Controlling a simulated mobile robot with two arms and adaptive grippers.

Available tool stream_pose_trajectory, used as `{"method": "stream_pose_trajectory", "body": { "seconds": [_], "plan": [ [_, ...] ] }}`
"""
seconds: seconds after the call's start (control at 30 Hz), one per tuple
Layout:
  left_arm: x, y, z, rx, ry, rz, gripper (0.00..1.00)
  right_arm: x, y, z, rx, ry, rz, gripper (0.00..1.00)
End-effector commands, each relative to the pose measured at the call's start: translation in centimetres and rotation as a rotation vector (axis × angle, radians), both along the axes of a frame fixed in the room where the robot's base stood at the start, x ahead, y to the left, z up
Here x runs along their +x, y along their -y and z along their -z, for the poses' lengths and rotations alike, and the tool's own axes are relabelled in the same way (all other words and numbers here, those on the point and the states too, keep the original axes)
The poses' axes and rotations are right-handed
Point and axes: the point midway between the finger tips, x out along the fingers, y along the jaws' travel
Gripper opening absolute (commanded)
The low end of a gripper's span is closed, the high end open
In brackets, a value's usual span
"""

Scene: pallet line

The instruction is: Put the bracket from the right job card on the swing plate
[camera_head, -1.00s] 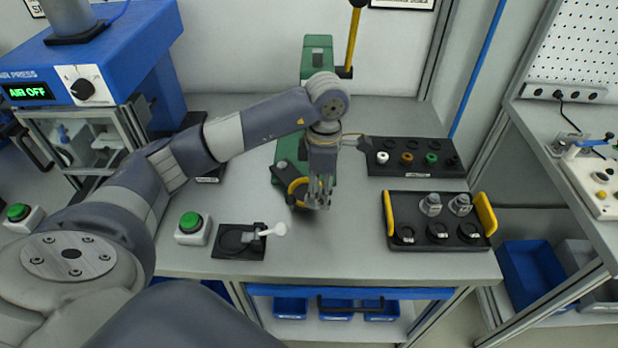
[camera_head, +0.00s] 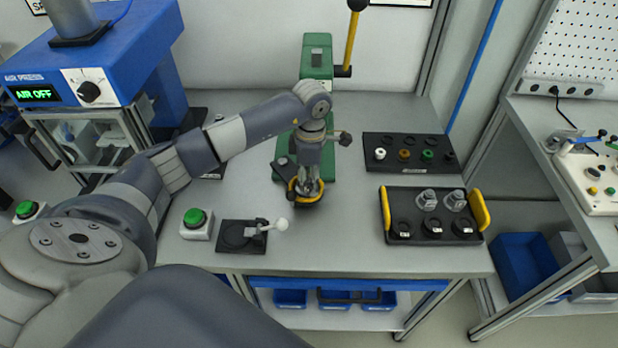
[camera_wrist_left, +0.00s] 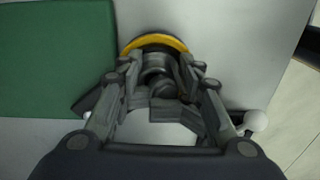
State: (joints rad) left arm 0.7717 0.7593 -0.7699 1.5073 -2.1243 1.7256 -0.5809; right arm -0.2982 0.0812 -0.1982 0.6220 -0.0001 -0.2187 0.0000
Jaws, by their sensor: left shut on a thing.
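My left gripper (camera_head: 311,188) is shut on a grey metal bracket (camera_wrist_left: 158,76), which shows between the fingers in the left wrist view. The swing plate (camera_head: 306,202), dark with a yellow rim, sticks out at the front of the green press (camera_head: 318,66); its yellow rim also shows in the left wrist view (camera_wrist_left: 153,41). The gripper and bracket are right over the swing plate. I cannot tell whether the bracket touches it, as the fingers hide the contact. No job card can be made out. My right gripper is out of view.
A black tray (camera_head: 409,236) with yellow handles holds two grey metal parts (camera_head: 427,200). A black rack (camera_head: 376,166) with coloured pieces stands behind it. A green button (camera_head: 195,218) and a black clamp fixture (camera_head: 235,246) are at the front left. The press has a yellow lever (camera_head: 352,40).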

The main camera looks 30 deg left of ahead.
Motion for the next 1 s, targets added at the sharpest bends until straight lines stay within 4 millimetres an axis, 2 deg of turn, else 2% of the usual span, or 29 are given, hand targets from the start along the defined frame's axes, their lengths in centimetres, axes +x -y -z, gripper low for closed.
{"method": "stream_pose_trajectory", "body": {
  "seconds": [0.33,0.37,0.5,0.87,1.0],
  "plan": [
    [-0.2,0.0,1.5,0.000,-0.006,0.001,0.00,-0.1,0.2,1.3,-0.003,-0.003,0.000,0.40],
    [-0.2,0.1,1.4,0.001,-0.007,0.002,0.39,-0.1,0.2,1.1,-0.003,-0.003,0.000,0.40],
    [-0.4,0.1,1.5,0.001,-0.012,0.002,0.71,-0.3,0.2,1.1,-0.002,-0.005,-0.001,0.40],
    [-0.1,0.0,1.2,0.001,-0.004,0.000,0.72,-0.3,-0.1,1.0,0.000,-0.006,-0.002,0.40],
    [-0.1,0.0,0.3,0.000,-0.002,0.000,0.72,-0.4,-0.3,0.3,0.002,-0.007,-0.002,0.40]
  ]
}}
